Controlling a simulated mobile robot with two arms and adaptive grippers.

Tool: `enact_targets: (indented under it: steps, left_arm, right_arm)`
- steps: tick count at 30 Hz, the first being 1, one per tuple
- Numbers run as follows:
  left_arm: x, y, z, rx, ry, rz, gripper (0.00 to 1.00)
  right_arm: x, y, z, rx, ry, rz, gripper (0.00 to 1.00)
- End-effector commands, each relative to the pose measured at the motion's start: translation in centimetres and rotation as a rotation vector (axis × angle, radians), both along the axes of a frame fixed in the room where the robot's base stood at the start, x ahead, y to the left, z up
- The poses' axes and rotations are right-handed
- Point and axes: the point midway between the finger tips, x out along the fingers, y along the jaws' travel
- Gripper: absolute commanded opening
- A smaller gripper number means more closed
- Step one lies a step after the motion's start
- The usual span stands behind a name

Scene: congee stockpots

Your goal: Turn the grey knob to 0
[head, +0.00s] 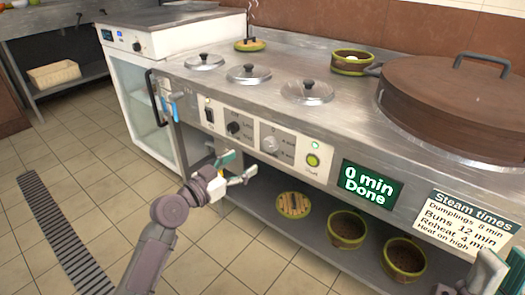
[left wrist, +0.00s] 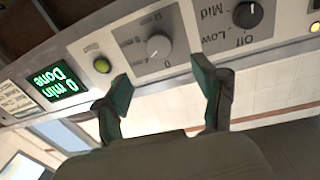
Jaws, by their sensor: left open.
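The grey knob (head: 270,144) sits on a light panel on the steam counter's front, between the black knob (head: 234,128) and the green button. In the left wrist view the grey knob (left wrist: 158,47) shows upside down, with a 0 printed beside its dial. Its exact setting is too small to tell. My left gripper (head: 239,166) is open and empty, just in front of and below the panel. In the left wrist view its fingers (left wrist: 165,92) stand apart, with the knob beyond the gap, untouched. My right gripper (head: 500,272) shows only partly at the lower right corner.
A lit green button (head: 312,160) and a display (head: 371,185) reading "0 min Done" are right of the knob. Several lidded pots and a large brown steamer lid (head: 455,100) are on top. Baskets (head: 346,229) stand on the lower shelf. Floor in front is clear.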

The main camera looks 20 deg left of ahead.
Motion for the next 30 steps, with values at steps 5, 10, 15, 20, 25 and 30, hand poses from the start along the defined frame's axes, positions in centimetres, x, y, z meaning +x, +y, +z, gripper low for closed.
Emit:
enact_targets:
  steps: [5,10,15,20,25,30]
  left_arm:
    - [3.8,-1.8,0.0,-0.006,-0.002,-0.002,0.70]
    - [6.5,-3.0,-0.1,-0.003,0.000,-0.002,0.70]
    - [8.1,-3.7,-0.1,-0.001,0.002,-0.001,0.70]
    - [8.6,-3.9,-0.1,0.001,0.002,-0.001,0.70]
    - [8.6,-3.9,-0.1,0.000,0.003,-0.001,0.70]
    - [8.6,-3.9,-0.1,0.000,0.002,-0.001,0.50]
  right_arm:
    - [-0.9,-0.2,-0.4,0.016,-0.048,0.002,0.24]
    - [-0.9,-0.2,-1.0,0.016,-0.047,0.002,0.24]
    - [-0.8,-0.2,-1.3,0.016,-0.046,0.002,0.24]
    - [-0.8,-0.2,-1.4,0.015,-0.047,0.003,0.24]
    - [-0.8,-0.2,-1.4,0.015,-0.047,0.003,0.24]
    - [-0.8,-0.2,-1.4,0.015,-0.046,0.003,0.24]
